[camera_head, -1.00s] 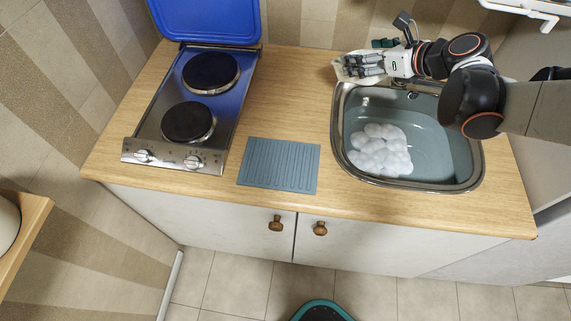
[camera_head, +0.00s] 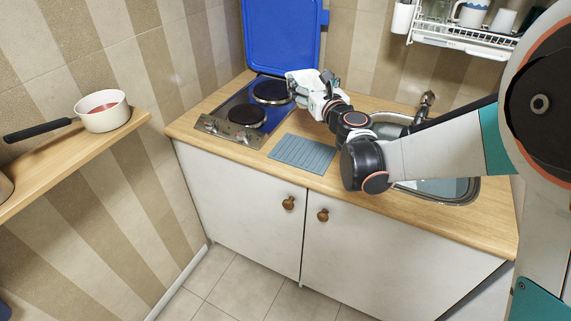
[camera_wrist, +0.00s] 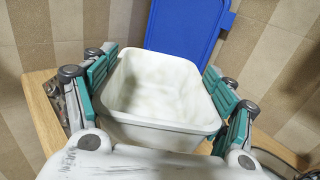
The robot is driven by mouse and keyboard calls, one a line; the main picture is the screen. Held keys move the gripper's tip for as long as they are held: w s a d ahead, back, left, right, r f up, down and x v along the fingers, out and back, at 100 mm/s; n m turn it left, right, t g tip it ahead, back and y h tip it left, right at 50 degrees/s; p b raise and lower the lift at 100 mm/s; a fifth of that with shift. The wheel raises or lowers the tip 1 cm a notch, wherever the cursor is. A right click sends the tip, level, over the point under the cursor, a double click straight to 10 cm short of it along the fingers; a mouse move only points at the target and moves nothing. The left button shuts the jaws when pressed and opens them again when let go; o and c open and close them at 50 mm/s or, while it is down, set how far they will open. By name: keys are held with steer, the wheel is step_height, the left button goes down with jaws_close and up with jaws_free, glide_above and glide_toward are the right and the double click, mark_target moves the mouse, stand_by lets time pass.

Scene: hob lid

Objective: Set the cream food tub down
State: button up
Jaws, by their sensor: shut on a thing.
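The cream food tub (camera_wrist: 165,88) fills the middle of the wrist view, upright with its open top towards the camera. It looks empty. My gripper (camera_wrist: 160,95) is shut on it, with green-padded fingers along its left and right sides. In the head view my gripper (camera_head: 308,86) is at the right side of the hob (camera_head: 234,130), near its rear burner. The tub is hard to tell apart from my white gripper there. Whether it touches the worktop cannot be told.
The blue hob lid (camera_head: 283,38) stands raised behind the hob and also shows behind the tub (camera_wrist: 187,28). A grey-blue ribbed mat (camera_head: 302,153) lies in front of my gripper. The sink (camera_head: 462,190) is partly behind my arm. A saucepan (camera_head: 103,112) stands on the left shelf.

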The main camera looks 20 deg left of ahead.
steer(key=shift+s+f, duration=0.1)
steer(key=shift+f, duration=0.25)
step_height(320, 180, down, 19)
steer(key=b, duration=0.7)
steer(key=shift+a+f, duration=0.1)
steer(key=shift+f, duration=0.05)
steer(key=shift+f, duration=0.2)
steer(key=o, duration=1.2)
steer(key=shift+c, duration=0.2)
steer(key=shift+o, duration=0.2)
